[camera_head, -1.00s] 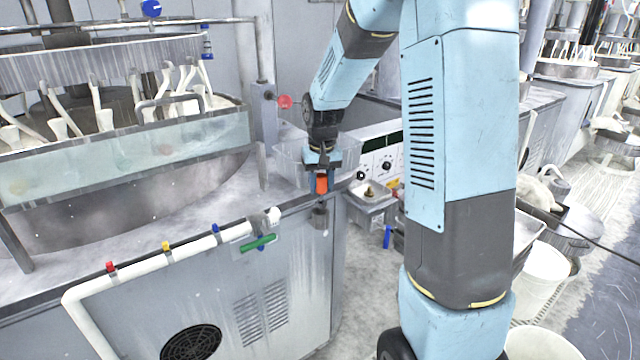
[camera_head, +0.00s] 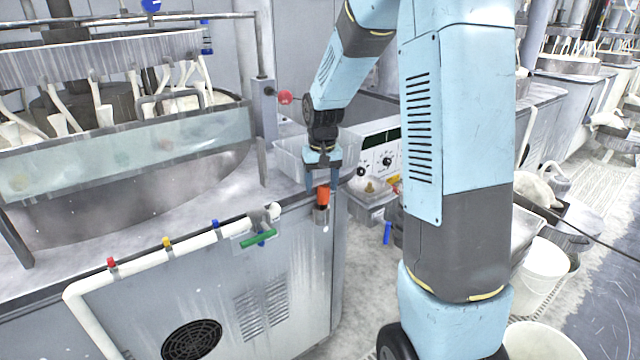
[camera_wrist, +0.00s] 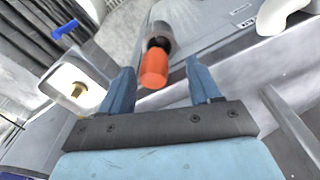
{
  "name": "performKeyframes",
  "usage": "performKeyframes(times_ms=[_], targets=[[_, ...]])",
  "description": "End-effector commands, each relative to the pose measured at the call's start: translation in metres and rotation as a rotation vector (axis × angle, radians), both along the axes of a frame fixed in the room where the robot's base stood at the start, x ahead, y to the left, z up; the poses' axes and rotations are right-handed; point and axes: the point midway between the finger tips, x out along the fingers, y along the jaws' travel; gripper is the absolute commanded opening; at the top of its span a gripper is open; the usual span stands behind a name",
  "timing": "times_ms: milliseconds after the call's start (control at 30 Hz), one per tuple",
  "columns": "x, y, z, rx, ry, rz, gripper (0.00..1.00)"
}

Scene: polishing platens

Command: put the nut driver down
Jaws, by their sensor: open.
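The nut driver (camera_head: 322,196) shows as an orange handle. It sits upright in a grey metal cup (camera_head: 321,216) at the front right corner of the machine cabinet. Its lower part is hidden inside the cup. My gripper (camera_head: 322,188) is right above it, pointing down, with its two blue fingers apart. In the wrist view the orange handle (camera_wrist: 154,68) is between and beyond the open fingertips (camera_wrist: 162,75), with clear gaps on both sides. The grey cup (camera_wrist: 160,36) is behind the handle.
A clear plastic bin (camera_head: 291,160) stands on the cabinet top behind my gripper. A control box with dials (camera_head: 378,155) is to its right, above a small tray (camera_head: 370,198). A white pipe (camera_head: 190,241) with coloured valves, one with a green handle (camera_head: 258,240), runs along the cabinet front.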

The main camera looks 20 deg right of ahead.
Motion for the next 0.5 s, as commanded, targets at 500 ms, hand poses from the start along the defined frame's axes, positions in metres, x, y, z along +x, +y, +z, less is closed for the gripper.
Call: performKeyframes(times_ms=[500], targets=[[-0.003, 0.000, 0.072, 0.000, -0.005, -0.001, 0.62]])
